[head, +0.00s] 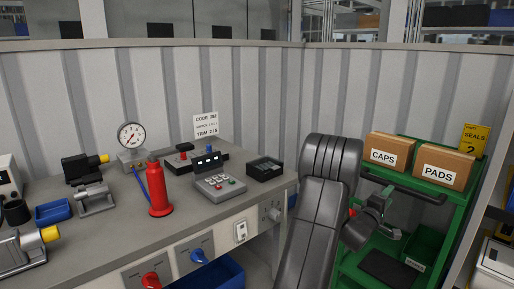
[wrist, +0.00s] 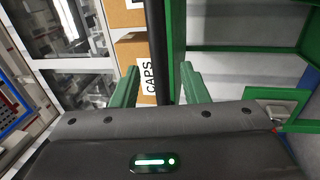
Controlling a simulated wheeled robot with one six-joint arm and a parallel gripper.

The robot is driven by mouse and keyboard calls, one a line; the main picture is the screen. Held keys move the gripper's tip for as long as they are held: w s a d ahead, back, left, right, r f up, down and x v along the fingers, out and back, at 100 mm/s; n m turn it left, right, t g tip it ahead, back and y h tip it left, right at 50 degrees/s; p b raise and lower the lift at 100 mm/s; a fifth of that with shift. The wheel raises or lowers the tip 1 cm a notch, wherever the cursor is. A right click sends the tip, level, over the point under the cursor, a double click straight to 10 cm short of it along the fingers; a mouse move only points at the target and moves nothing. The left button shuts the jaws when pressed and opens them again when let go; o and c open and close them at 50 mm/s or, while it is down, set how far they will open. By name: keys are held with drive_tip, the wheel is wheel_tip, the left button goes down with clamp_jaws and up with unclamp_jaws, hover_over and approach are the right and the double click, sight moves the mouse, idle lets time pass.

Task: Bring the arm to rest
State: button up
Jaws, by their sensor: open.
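My arm (head: 322,200) is dark grey and bent, standing up in front of the bench's right end and the green cart. My gripper (head: 386,212) is at the arm's far end, in front of the green cart (head: 458,194). In the wrist view my gripper's two green fingers (wrist: 160,82) are spread apart. A black bar (wrist: 158,40), which looks like the cart's handle (head: 403,183), runs upright in the picture between the fingers. I cannot tell whether it lies between them or beyond them. No object is seen gripped.
On the cart's top stand the CAPS box (head: 389,149) and the PADS box (head: 444,166); a green bin (head: 424,247) is lower down. The grey bench (head: 110,222) at left holds a red bottle (head: 158,190), a gauge (head: 131,137) and a keypad unit (head: 219,186). Shelving stands at the right edge.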

sight(396, 187)
drive_tip(key=x, duration=0.7)
drive_tip(key=shift+w, duration=0.1)
drive_tip(key=shift+a, duration=0.1)
